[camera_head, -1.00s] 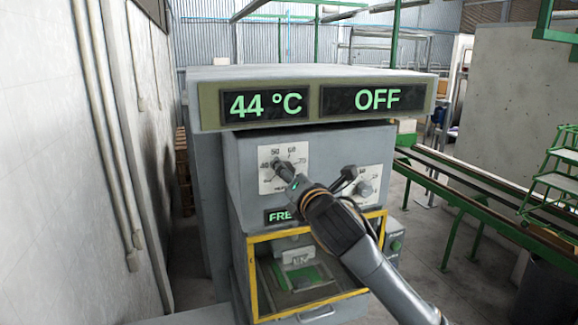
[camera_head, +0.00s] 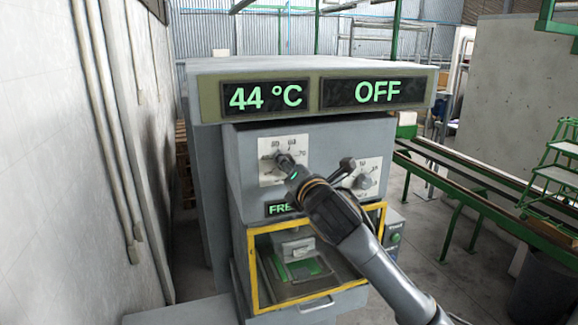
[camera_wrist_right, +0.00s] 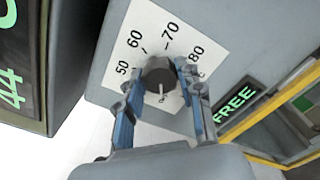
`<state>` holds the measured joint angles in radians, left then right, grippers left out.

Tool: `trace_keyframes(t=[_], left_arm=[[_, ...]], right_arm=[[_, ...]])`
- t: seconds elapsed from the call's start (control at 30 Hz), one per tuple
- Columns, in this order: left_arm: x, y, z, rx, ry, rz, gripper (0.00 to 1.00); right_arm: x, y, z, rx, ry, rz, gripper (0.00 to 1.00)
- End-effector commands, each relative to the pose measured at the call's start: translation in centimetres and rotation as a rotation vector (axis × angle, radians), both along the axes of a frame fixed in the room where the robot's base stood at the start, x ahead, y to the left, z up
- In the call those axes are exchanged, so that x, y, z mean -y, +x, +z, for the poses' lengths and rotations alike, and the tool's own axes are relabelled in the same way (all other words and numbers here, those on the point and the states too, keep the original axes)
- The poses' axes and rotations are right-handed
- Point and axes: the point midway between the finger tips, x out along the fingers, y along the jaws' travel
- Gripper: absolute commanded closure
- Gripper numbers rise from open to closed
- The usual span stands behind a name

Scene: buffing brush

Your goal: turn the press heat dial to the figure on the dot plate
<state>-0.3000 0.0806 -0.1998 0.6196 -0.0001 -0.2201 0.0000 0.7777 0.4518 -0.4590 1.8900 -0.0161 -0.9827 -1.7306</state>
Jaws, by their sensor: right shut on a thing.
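The heat dial is a dark round knob (camera_wrist_right: 159,72) on a white scale plate (camera_head: 267,174). In the wrist view the scale reads 50, 60, 70 and 80 around it. My right gripper (camera_wrist_right: 160,78) has its blue fingers on either side of the knob, shut on it. In the head view this gripper (camera_head: 285,163) covers most of the knob. The press display (camera_head: 265,96) reads 44 °C and the one beside it (camera_head: 375,93) reads OFF. I cannot make out a dot plate for certain. My left gripper is not in view.
A second dial (camera_head: 363,181) sits right of my gripper. A FREE sign (camera_head: 280,209) is below the heat dial, above a yellow-framed window (camera_head: 252,270) with a green item inside. A wall (camera_head: 50,170) stands close on the left. A green-legged conveyor (camera_head: 450,170) runs at right.

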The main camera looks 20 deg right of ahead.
Motion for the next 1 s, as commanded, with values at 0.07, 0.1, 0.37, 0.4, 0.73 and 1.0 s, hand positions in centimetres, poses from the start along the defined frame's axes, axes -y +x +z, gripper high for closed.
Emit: trace_keyframes(t=[0.07,0.1,0.37,0.4,0.73,1.0], left_arm=[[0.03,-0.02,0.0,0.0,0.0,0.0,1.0],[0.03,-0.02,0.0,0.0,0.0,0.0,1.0],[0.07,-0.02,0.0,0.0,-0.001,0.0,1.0],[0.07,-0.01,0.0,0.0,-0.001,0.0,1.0],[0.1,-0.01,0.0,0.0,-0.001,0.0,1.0],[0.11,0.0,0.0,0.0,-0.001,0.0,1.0]], right_arm=[[0.03,0.0,-0.03,-0.002,0.032,-0.001,0.95],[0.03,0.0,-0.04,-0.003,0.054,-0.001,0.95],[0.07,0.01,-0.07,-0.009,0.254,-0.001,0.95],[0.06,0.01,-0.08,-0.011,0.292,-0.001,0.95],[0.06,0.01,-0.14,-0.022,0.607,-0.001,0.95],[0.02,0.01,-0.2,-0.032,0.864,-0.001,0.95]])
